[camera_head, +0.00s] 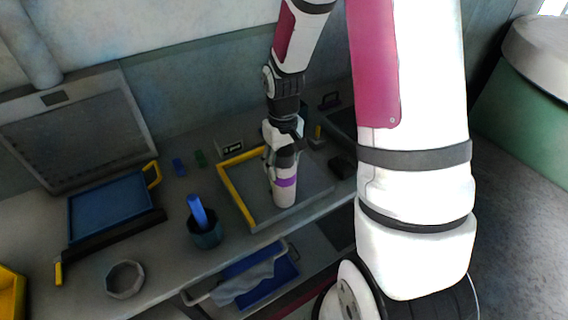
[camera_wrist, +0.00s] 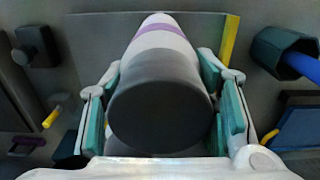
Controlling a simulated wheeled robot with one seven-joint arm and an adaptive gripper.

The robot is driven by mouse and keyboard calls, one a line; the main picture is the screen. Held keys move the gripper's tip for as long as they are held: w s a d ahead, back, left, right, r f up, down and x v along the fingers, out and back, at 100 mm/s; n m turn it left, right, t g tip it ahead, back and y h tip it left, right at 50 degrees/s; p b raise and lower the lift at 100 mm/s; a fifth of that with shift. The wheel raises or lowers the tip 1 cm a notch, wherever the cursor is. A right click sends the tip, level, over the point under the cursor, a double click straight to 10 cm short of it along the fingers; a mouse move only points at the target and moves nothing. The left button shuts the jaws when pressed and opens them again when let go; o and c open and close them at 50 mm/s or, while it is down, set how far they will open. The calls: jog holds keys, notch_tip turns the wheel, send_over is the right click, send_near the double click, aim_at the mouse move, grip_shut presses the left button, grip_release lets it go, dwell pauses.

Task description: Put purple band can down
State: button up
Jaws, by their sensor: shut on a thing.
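The purple band can (camera_head: 284,190) is white with a purple band and a dark end. My gripper (camera_head: 283,158) is shut on it and holds it nearly upright over the grey tray with a yellow edge (camera_head: 235,190). I cannot tell whether the can's lower end touches the tray. In the wrist view the can (camera_wrist: 160,65) lies between the two fingers of my gripper (camera_wrist: 162,95), its dark end toward the camera and the purple band farther off.
A dark cup (camera_head: 205,235) with a blue stick stands left of the tray. A blue tray (camera_head: 110,205) and a grey ring (camera_head: 125,279) are farther left. A dark block (camera_head: 342,166) is to the right. A cloth (camera_head: 243,284) hangs below the counter's front edge.

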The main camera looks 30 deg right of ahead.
jog(key=shift+f, duration=0.4)
jog(key=o, duration=1.8)
jog(key=shift+c, duration=0.2)
